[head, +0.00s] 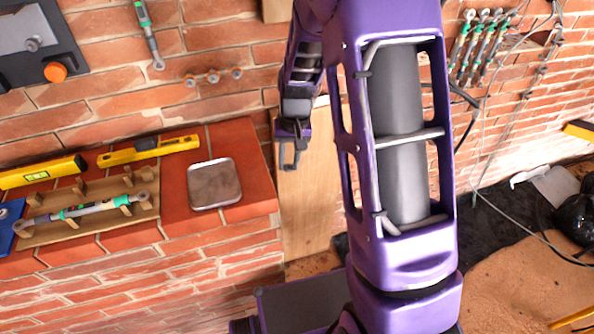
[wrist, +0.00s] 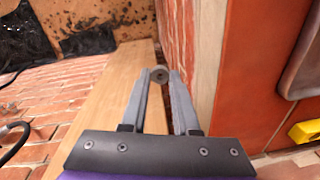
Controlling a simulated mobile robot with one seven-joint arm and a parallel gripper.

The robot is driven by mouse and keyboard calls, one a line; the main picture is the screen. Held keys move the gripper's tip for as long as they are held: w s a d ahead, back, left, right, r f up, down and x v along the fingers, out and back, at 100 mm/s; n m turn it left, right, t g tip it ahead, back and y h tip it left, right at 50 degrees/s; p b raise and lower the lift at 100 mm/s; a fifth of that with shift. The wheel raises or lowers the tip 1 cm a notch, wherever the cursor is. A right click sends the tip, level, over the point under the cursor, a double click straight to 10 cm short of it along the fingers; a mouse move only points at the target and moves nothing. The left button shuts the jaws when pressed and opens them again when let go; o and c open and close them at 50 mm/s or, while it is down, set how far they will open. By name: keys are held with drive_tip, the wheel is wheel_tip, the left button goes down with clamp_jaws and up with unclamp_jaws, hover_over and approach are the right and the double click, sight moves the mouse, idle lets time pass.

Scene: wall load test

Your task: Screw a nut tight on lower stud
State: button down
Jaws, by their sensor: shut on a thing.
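My gripper (head: 291,163) hangs in front of a wooden board, right of the brick ledge, fingers down. In the wrist view my gripper (wrist: 159,78) is shut on a small round grey nut (wrist: 159,74) with a dark hole, held at the fingertips. The nut is too small to make out in the head view. A dark plate (head: 35,25) on the wall at upper left bears a grey stud-like part (head: 33,44) and, lower, an orange round part (head: 55,72). I cannot tell whether a stud sits under the orange part. My gripper is well apart from the plate.
The brick ledge (head: 250,170) carries a metal tray (head: 214,184), yellow levels (head: 150,150) and a wrench (head: 90,208) on a wooden rack. Another wrench (head: 150,38) hangs there. Cables (head: 490,110) hang at right.

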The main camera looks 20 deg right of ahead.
drive_tip(key=w+a+r+m+t+b, duration=0.1)
drive_tip(key=w+a+r+m+t, duration=0.1)
drive_tip(key=w+a, duration=0.1)
drive_tip(key=w+a+r+m+t+y+b, duration=0.1)
drive_tip(key=w+a+r+m+t, duration=0.1)
drive_tip(key=w+r+m+t, duration=0.1)
drive_tip(key=w+a+r+m+t+y+b, duration=0.1)
drive_tip(key=w+a+r+m+t, duration=0.2)
drive_tip(key=w, duration=0.1)
drive_tip(key=shift+a, duration=0.35)
drive_tip(key=s+a+r+m+t+b, duration=0.25)
drive_tip(key=a+r+t, duration=0.4)
drive_tip(key=a, duration=0.35)
drive_tip(key=m+t+h+b, duration=0.1)
drive_tip(key=t+h+b, duration=0.1)
drive_tip(key=t, duration=0.1)
approach(158, 69)
drive_tip(key=shift+w+a, duration=0.15)
drive_tip(key=shift+w, duration=2.9)
drive_tip(key=shift+w, duration=1.1)
drive_tip(key=c, duration=0.6)
unclamp_jaws()
drive_tip(key=shift+o, duration=0.4)
